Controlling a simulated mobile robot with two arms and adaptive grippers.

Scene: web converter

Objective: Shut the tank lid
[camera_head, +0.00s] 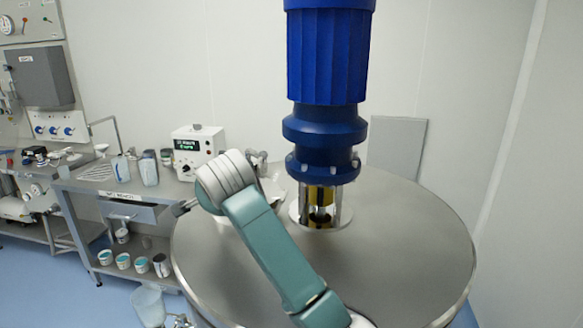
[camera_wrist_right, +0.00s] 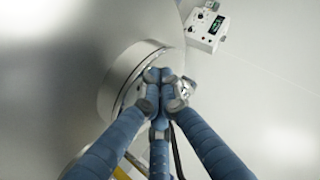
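The tank (camera_head: 410,235) is a wide round steel vessel with a flat top, in the middle of the head view. My teal and white right arm reaches across its left part and hides much of the area there. In the right wrist view, a short round port with a pale rim (camera_wrist_right: 108,88) stands on the tank's grey surface. My right gripper (camera_wrist_right: 162,80) has its blue fingers drawn together at the tips, over the port's right side. The fingers cover part of the port, so I cannot tell how far its lid is open. My left gripper is not clearly seen.
A large blue motor (camera_head: 327,120) stands upright on the tank top, right of my arm. A steel bench (camera_head: 75,185) with beakers and a white instrument box (camera_head: 196,150) is behind at the left. A translucent bucket (camera_head: 149,304) is at the lower left.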

